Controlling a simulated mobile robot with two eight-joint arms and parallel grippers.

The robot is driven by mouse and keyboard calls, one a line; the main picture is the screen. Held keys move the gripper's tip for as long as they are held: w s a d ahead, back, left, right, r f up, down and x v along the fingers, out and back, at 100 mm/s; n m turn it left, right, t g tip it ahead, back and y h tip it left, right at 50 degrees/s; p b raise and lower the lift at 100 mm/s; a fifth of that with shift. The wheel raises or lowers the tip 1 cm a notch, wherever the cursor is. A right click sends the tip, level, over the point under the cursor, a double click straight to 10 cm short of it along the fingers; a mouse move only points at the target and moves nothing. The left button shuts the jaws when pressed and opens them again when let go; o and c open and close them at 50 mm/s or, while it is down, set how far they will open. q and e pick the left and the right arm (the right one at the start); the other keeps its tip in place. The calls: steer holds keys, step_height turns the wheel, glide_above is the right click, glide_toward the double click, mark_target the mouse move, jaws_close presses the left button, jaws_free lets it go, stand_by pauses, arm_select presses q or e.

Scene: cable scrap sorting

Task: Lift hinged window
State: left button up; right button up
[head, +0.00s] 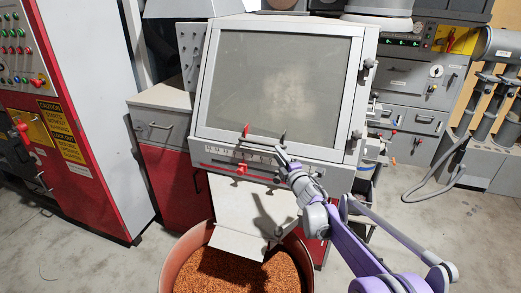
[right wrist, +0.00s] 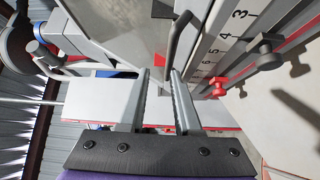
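The hinged window (head: 278,85) is a large dull pane in a light grey frame on the sloped front of the machine. It looks closed. A dark handle (head: 283,136) stands at its lower edge, right of a red-tipped one (head: 245,130). My right gripper (head: 281,153) is just below the dark handle. In the right wrist view its two fingers (right wrist: 160,73) are apart, with the bent dark handle (right wrist: 181,35) at the gap between their tips, nearer the right finger. I cannot tell whether they touch. My left gripper is not in view.
A numbered scale (right wrist: 228,25) with a dark knob (right wrist: 264,52) runs below the window. A chute (head: 240,243) slopes into a round red bin (head: 185,250) of copper-coloured granules. A red and grey control cabinet (head: 85,90) stands at the left. Hoses and cylinders (head: 490,90) stand at the right.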

mark_target(261, 143)
steer(key=w+a, duration=0.2)
steer(key=w, duration=0.1)
steer(key=w+a+f+n+y+p, duration=0.1)
steer(key=w+a, duration=0.1)
steer(key=w, duration=0.2)
steer(key=w+a+n+p, duration=0.1)
steer(key=w, duration=0.3)
steer(key=shift+w+a+f+y, duration=0.1)
steer(key=shift+a+f+y, duration=0.2)
steer(key=shift+a+f, duration=0.1)
jaws_close()
stand_by(1.1)
